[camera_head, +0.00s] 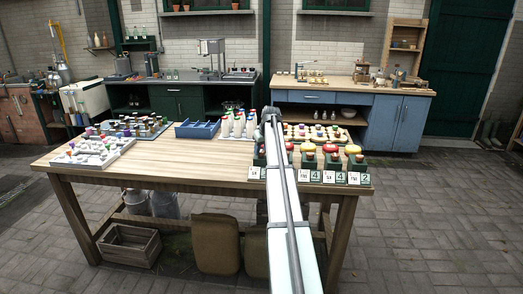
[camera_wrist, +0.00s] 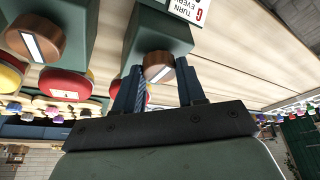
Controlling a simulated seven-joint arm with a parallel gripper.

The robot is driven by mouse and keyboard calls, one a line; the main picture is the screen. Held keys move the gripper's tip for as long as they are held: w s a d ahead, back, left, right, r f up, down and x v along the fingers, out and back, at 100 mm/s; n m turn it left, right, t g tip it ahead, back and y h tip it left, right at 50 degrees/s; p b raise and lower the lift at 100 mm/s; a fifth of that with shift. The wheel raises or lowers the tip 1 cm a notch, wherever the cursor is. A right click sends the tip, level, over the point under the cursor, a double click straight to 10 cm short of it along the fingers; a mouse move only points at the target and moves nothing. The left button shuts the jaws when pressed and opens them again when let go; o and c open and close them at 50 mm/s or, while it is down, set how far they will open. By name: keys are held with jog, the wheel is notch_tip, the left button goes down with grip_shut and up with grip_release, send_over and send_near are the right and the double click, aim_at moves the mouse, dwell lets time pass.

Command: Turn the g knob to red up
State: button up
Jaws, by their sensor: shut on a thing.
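The g knob (camera_wrist: 158,66) is a brown round knob with a white bar on its face, mounted on a dark green block (camera_wrist: 160,30). A white card (camera_wrist: 188,8) with a red G and the word TURN is beside the block at the top of the wrist view. My gripper (camera_wrist: 157,72) has its two dark blue fingers on either side of the knob, shut on it. The white bar is tilted in the picture. I see no red mark on the visible part of the knob. In the head view my arm hides the gripper and the knob.
Another brown knob (camera_wrist: 35,42) on a green block and a red round top (camera_wrist: 65,83) are close by. Several green blocks with cards stand along the table's (camera_head: 180,165) right front edge. White bottles (camera_head: 238,125) and a blue tray (camera_head: 197,129) stand left of my arm.

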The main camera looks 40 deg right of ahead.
jog(key=shift+n+y, duration=0.4)
jog(key=shift+n, duration=0.7)
jog(key=o, duration=1)
jog(key=shift+o, duration=0.2)
jog(key=v, duration=1.4)
jog(key=shift+d+f, duration=0.1)
jog(key=shift+f, duration=0.05)
